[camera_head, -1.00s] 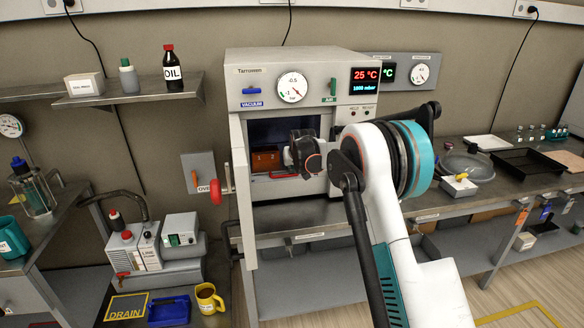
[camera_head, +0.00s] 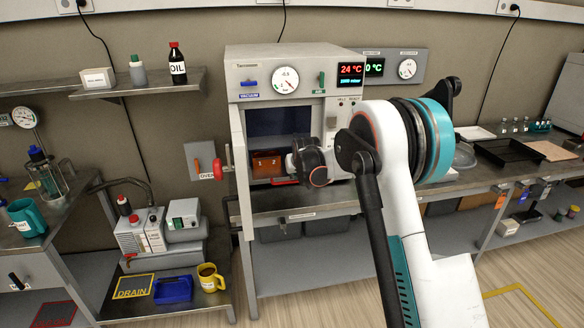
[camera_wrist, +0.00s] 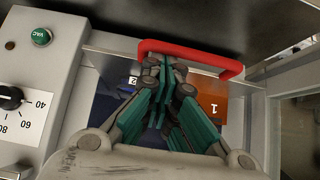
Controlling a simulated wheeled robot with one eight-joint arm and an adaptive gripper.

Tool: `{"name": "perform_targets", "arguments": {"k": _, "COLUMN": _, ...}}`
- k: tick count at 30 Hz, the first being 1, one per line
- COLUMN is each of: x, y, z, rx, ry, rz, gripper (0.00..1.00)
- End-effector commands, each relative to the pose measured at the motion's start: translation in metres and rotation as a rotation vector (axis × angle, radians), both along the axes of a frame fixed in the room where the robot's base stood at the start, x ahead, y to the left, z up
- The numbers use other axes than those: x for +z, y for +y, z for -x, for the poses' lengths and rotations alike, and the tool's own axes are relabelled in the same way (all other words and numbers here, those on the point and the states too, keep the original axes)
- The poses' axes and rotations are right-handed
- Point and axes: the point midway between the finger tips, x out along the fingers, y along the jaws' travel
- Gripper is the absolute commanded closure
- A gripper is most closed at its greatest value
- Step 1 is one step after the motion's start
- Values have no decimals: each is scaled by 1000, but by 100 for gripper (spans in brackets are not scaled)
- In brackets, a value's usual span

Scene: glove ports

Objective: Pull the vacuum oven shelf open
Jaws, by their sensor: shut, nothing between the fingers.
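The vacuum oven (camera_head: 300,68) stands on the bench with its front opening uncovered. Inside, low in the chamber, is the shelf with a red bar handle (camera_wrist: 190,57) along its front. An orange piece marked 1 and 2 (camera_head: 264,163) rests behind the handle; its 1 side also shows in the wrist view (camera_wrist: 212,103). My gripper (camera_wrist: 168,68) is shut and empty, its fingertips close by the middle of the handle. Whether they touch it I cannot tell. In the head view my wrist hides the fingertips and part of the opening.
A red knob (camera_head: 218,165) sticks out left of the opening. The bench (camera_head: 310,205) runs right, with a black tray (camera_head: 508,152) on it. A pump (camera_head: 140,232) and a yellow mug (camera_head: 210,278) stand on a low table at left. The floor in front is clear.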

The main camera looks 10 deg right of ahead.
Motion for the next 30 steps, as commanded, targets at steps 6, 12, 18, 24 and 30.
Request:
{"name": "perform_targets", "arguments": {"k": 6, "x": -1, "y": 0, "z": 27, "rx": 0, "ry": 2, "rz": 0, "gripper": 100}}
{"name": "perform_targets", "arguments": {"k": 12, "x": -1, "y": 0, "z": 35, "rx": 0, "ry": 2, "rz": 0, "gripper": 100}}
{"name": "perform_targets", "arguments": {"k": 18, "x": -1, "y": 0, "z": 36, "rx": 0, "ry": 1, "rz": 0, "gripper": 100}}
{"name": "perform_targets", "arguments": {"k": 24, "x": -1, "y": 0, "z": 36, "rx": 0, "ry": 1, "rz": 0, "gripper": 100}}
{"name": "perform_targets", "arguments": {"k": 30, "x": 14, "y": 0, "z": 41, "rx": 0, "ry": 1, "rz": 0, "gripper": 100}}
